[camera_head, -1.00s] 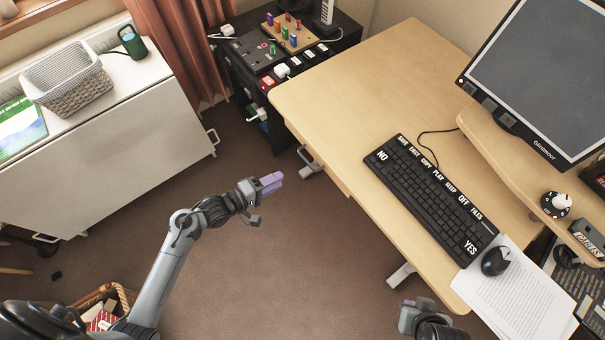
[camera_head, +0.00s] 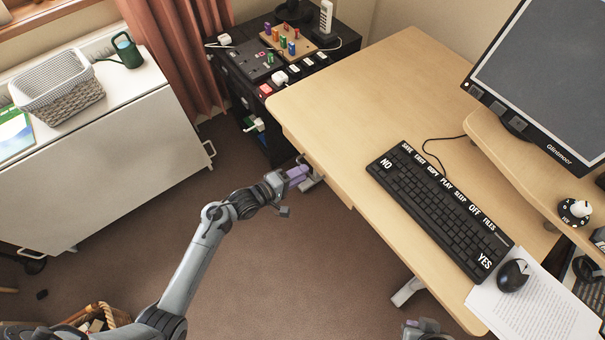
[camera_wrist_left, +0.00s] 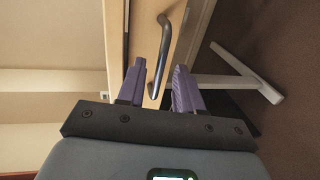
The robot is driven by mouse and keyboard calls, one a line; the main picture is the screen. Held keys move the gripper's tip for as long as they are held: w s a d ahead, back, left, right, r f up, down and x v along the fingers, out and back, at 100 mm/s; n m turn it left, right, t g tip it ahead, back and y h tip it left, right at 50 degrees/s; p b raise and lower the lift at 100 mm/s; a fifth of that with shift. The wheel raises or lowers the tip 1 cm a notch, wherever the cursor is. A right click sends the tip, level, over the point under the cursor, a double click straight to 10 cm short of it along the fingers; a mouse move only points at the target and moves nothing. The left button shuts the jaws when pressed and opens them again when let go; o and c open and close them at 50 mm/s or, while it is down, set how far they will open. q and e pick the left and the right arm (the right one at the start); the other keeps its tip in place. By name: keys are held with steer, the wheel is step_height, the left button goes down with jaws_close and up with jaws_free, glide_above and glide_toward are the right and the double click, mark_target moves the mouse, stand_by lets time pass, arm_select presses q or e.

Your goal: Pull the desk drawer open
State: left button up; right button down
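The wooden desk (camera_head: 350,90) has a drawer front (camera_wrist_left: 145,22) facing my left gripper (camera_head: 303,172), with a dark curved bar handle (camera_wrist_left: 165,42) on it. In the left wrist view, my purple left fingers (camera_wrist_left: 160,82) are spread apart, with the handle ahead of and between their tips. I cannot tell whether they touch it. In the head view the drawer front is mostly hidden under the desk edge, and the gripper is just left of that edge. My right gripper (camera_head: 424,330) is only partly in view at the bottom edge, away from the drawer.
A keyboard (camera_head: 440,208), mouse (camera_head: 512,276), papers (camera_head: 535,305) and monitor (camera_head: 545,75) are on the desk. A black cabinet (camera_head: 240,85) stands behind its left corner. A pale desk foot (camera_wrist_left: 245,85) is near the gripper. Brown floor (camera_head: 300,270) is clear below the arm.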

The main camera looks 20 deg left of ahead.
arm_select(q)
steer(key=shift+w+d+f, duration=0.15)
steer(key=shift+w+d, duration=0.25)
steer(key=shift+w, duration=0.2)
jaws_close()
stand_by(1.2)
